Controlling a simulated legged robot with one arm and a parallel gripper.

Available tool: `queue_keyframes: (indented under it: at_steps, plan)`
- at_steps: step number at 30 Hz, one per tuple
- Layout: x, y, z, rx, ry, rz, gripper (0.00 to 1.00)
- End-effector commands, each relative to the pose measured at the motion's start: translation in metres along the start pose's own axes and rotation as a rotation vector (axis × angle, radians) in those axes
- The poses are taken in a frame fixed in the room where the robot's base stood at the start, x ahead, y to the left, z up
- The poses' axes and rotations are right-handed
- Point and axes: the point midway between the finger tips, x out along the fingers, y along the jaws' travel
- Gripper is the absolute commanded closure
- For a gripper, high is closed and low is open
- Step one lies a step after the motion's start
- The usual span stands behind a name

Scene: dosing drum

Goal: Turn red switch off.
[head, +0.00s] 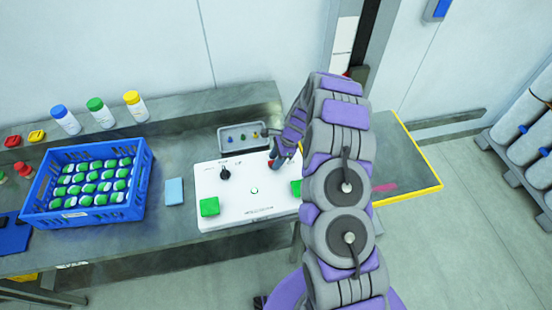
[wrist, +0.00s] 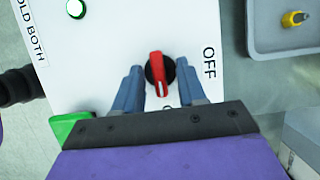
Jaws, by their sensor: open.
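The red switch (wrist: 158,73) is a red knob on a dark round base on a white panel (wrist: 110,60). In the wrist view its handle runs nearly up and down the picture, and the printed OFF lies to its right. My gripper (wrist: 157,75) is open, with one finger on each side of the knob. I cannot tell whether the fingers touch it. In the head view my gripper (head: 277,160) is at the right part of the white panel (head: 235,180) and mostly hides the red switch.
A black knob (head: 225,173) and green buttons (head: 209,207) are on the panel. A grey tray (head: 240,129) stands just behind it. A blue crate (head: 147,180) of green-capped vials and a light blue block (head: 174,191) lie left. Capped bottles (head: 98,110) stand on the back shelf.

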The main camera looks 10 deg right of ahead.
Motion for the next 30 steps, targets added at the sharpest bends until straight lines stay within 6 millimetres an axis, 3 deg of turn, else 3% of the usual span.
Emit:
queue_keyframes:
  at_steps: [4,16,30]
  plan:
    - [-0.0002,-0.0001,0.0001,0.000,0.000,0.000,0.61]
    - [-0.0003,-0.0004,0.0000,0.000,0.000,0.000,1.00]
    - [-0.0002,-0.0018,-0.0004,-0.036,0.002,0.013,1.00]
